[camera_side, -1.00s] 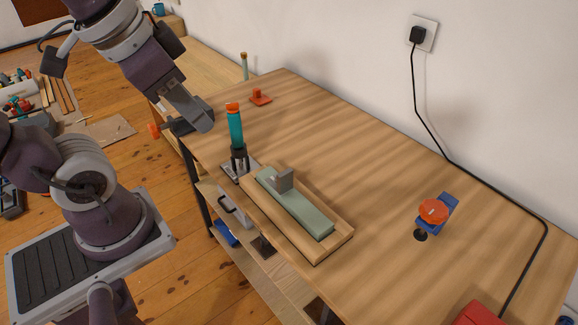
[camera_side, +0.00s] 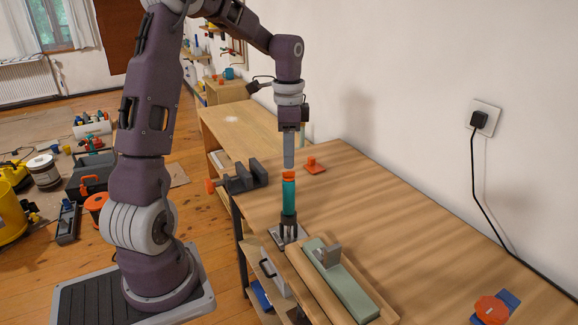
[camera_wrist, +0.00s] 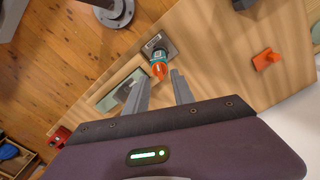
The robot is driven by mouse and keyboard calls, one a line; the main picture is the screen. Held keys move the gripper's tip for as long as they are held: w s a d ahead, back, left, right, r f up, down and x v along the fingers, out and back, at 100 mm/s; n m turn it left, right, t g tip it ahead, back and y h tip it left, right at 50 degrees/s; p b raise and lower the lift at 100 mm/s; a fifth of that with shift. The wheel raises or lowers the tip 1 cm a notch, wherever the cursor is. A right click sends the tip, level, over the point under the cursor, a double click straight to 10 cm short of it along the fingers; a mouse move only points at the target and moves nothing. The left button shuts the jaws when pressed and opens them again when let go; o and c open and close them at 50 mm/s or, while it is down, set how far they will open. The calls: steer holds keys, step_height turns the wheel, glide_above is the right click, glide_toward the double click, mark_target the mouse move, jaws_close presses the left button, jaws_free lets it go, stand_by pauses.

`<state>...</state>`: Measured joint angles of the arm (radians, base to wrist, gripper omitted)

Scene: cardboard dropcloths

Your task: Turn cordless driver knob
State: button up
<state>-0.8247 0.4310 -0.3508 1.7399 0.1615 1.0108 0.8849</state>
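The cordless driver (camera_side: 289,195) stands upright in a dark holder on a grey plate (camera_side: 279,235) at the bench's front edge. It has a teal body and an orange knob (camera_side: 289,176) on top. In the side view my gripper (camera_side: 289,165) points straight down, with its fingertips at or just above the knob. In the wrist view the two fingers of my gripper (camera_wrist: 158,82) are apart, and the orange knob (camera_wrist: 160,70) shows near the gap between their tips. I cannot tell whether either finger touches it.
A sharpening stone (camera_side: 345,285) in a wooden tray lies close right of the driver. A grey vise (camera_side: 243,177) is at left, and an orange piece (camera_side: 315,165) behind. A blue item with an orange knob (camera_side: 492,308) is at far right. The bench middle is clear.

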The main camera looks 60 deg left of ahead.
mark_target(289, 175)
step_height(289, 175, down, 4)
steer(key=shift+r, duration=0.25)
steer(key=shift+c, duration=0.4)
jaws_close()
steer(key=shift+m, duration=1.8)
stand_by(0.5)
steer(key=shift+o, duration=0.4)
jaws_free()
